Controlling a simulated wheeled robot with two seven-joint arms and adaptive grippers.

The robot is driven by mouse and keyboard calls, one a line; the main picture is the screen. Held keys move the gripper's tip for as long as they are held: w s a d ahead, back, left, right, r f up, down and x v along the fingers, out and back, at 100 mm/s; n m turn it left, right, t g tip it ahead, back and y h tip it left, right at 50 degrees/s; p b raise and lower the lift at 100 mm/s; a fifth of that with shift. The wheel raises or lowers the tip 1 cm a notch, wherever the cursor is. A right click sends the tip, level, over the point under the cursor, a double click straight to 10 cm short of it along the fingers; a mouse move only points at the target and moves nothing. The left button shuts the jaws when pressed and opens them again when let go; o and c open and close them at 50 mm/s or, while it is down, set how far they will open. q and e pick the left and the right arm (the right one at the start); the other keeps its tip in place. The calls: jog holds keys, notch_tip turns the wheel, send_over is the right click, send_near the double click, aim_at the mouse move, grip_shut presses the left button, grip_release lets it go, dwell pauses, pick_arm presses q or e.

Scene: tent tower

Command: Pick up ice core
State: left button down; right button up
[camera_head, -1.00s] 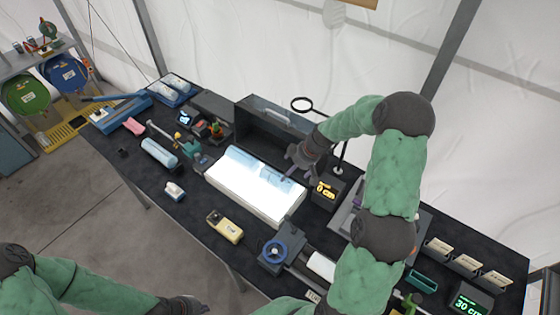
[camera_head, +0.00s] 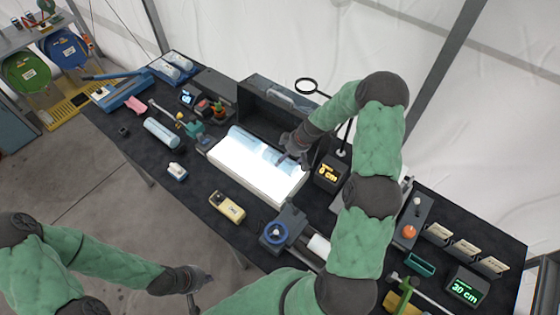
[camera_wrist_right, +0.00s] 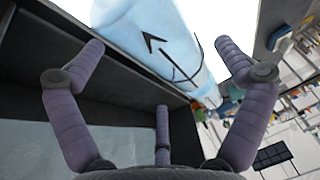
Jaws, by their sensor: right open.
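A pale blue ice core (camera_head: 247,141) lies along the back of the glowing white light table (camera_head: 250,178). In the right wrist view the ice core (camera_wrist_right: 165,35) shows dark arrow and line marks. My right gripper (camera_head: 288,158) is over the right part of the core, hiding some of it. In the wrist view its fingers (camera_wrist_right: 160,62) are spread open, with the core ahead of and between the fingertips, not gripped. My left gripper (camera_head: 198,287) is low at the front, off the table; its finger opening is unclear.
A dark open case (camera_head: 270,115) stands behind the light table. A black display box (camera_head: 329,172) and a magnifier ring (camera_head: 306,86) are close to the right arm. Another blue cylinder (camera_head: 161,133) lies left, and a yellow device (camera_head: 227,206) lies in front.

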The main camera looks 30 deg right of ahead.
jog(key=shift+x, duration=1.4)
jog(key=shift+r, duration=0.1)
jog(key=c, duration=1.4)
jog(key=shift+c, duration=0.2)
jog(key=shift+r, duration=0.1)
jog(key=shift+w+d+r, duration=0.1)
jog(key=shift+r, duration=0.35)
notch_tip(320, 180, up, 2)
jog(key=shift+r+b, duration=0.15)
jog(key=shift+b, duration=0.15)
jog(key=s+r, duration=0.3)
jog(key=r, duration=0.1)
jog(key=s+a+r+b, duration=0.1)
jog(key=s+r, duration=0.1)
jog(key=shift+s, duration=0.3)
jog(key=s+a+r+b, duration=0.1)
jog(key=s+r, duration=0.2)
jog(key=s, duration=0.5)
jog(key=shift+s+a+r, duration=0.15)
jog(key=shift+s+r, duration=0.05)
jog(key=shift+r, duration=0.1)
